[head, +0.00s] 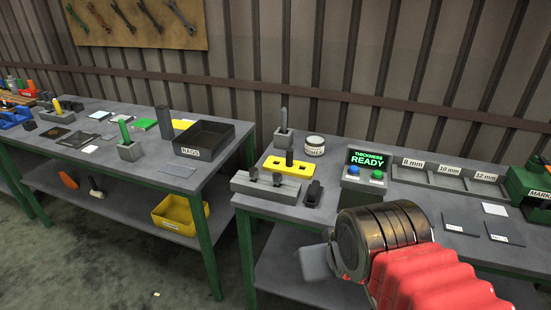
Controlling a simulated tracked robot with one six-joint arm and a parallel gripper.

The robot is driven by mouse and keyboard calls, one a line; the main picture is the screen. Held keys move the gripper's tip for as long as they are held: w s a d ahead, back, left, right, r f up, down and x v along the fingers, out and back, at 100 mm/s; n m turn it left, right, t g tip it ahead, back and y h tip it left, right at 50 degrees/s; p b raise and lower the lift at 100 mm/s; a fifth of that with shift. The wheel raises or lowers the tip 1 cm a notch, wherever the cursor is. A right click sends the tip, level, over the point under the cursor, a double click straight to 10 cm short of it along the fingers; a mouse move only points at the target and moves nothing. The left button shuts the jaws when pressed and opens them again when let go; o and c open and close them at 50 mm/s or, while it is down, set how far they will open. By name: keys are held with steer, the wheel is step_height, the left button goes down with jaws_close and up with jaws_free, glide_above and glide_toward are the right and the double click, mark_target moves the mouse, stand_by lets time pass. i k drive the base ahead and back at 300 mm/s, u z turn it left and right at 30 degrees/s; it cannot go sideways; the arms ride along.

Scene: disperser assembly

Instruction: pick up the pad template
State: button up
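I cannot tell for sure which item is the pad template. My gripper (316,263) shows only as a grey end beyond my red arm, low in front of the right table. It is apart from these flat pieces. Its fingers are not clear, and I see nothing held.
The right table holds a grey tool block (266,188), a THICKNESS READY box (366,168) and labelled bins (447,178). A gap separates the tables.

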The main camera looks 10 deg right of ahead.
mark_target(288, 166)
steer(key=u, duration=0.5)
steer(key=i, duration=1.25)
steer(key=u, duration=0.2)
